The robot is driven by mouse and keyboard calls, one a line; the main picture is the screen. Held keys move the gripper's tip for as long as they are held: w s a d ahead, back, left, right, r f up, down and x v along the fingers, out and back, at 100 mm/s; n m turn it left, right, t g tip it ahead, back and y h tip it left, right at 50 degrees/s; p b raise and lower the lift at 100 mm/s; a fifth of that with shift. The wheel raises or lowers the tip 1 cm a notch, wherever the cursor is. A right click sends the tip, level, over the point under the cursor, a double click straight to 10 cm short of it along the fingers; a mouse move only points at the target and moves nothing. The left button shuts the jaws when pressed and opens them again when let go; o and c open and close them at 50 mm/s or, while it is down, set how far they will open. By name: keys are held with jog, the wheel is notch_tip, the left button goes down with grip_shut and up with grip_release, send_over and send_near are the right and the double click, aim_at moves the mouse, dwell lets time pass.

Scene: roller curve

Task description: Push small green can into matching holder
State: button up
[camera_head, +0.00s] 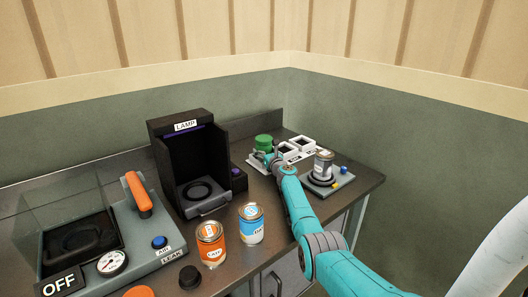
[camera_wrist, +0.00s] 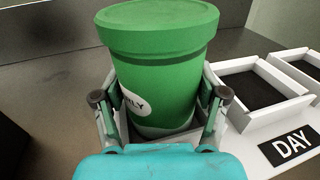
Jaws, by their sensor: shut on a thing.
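The small green can (camera_head: 263,142) stands upright at the far back of the counter, at the left end of a row of white holders. My gripper (camera_wrist: 160,100) is shut on the can, one finger on each side.
Two empty square white holders stand to the right, the nearer one (camera_wrist: 250,82) marked DAY. A grey can (camera_head: 324,163) stands on a pad at right. A black LAMP box (camera_head: 180,160), orange can (camera_head: 211,245) and blue can (camera_head: 251,225) are to the left.

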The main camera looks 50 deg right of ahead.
aim_at(264, 138)
dwell(0.4)
jog(key=o, duration=1.3)
jog(key=shift+f, duration=0.1)
jog(key=shift+r, duration=5.05)
